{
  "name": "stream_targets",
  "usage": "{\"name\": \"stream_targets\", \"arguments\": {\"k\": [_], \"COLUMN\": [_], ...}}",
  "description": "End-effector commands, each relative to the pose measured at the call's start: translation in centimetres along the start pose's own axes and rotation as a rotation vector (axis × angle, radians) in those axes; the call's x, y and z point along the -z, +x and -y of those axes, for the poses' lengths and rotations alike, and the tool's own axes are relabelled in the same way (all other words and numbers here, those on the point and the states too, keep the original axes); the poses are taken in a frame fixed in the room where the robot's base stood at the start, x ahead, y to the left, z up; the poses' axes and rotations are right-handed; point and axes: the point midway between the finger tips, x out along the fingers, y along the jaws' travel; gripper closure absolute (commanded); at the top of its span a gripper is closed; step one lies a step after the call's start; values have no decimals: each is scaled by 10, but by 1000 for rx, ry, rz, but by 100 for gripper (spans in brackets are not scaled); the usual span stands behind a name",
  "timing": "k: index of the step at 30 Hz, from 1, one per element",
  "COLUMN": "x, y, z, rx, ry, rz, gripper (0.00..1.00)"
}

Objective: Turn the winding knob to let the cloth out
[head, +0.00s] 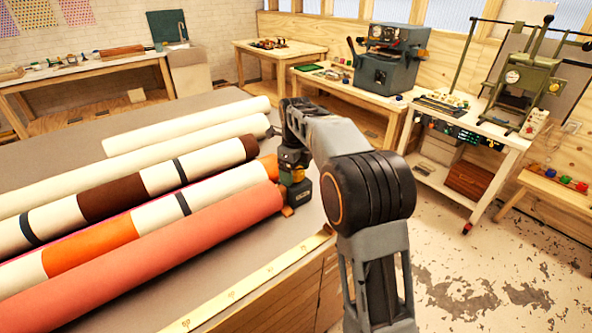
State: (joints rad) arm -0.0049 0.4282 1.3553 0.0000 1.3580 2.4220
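Several long rolls lie side by side on a grey-topped table (285,236). The front one is a coral roll (150,255). Behind it are a white and orange roll (100,243), a cream roll with brown sections and dark bands (110,193), and two plain cream rolls, one of them at the back (190,125). My gripper (287,205) is low at the right ends of the coral and orange rolls, close to or touching them. Its fingers are small and partly hidden, so I cannot tell their opening. I cannot make out a winding knob; my gripper and arm cover part of the roll ends.
A cream strip with markings (250,287) runs along the table's front right edge. Benches with a blue-grey machine (391,60) and a green press (527,85) stand along the back right wall. The worn floor (480,270) on the right is open.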

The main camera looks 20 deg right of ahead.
Motion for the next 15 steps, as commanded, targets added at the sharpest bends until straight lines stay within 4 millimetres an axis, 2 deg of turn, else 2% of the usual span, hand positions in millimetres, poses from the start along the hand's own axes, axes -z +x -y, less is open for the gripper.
{"name": "stream_targets", "arguments": {"k": [2, 15], "x": [0, 0], "y": [0, 0], "z": [0, 0], "rx": [0, 0], "ry": [0, 0], "rz": [0, 0], "gripper": [26, 67]}}
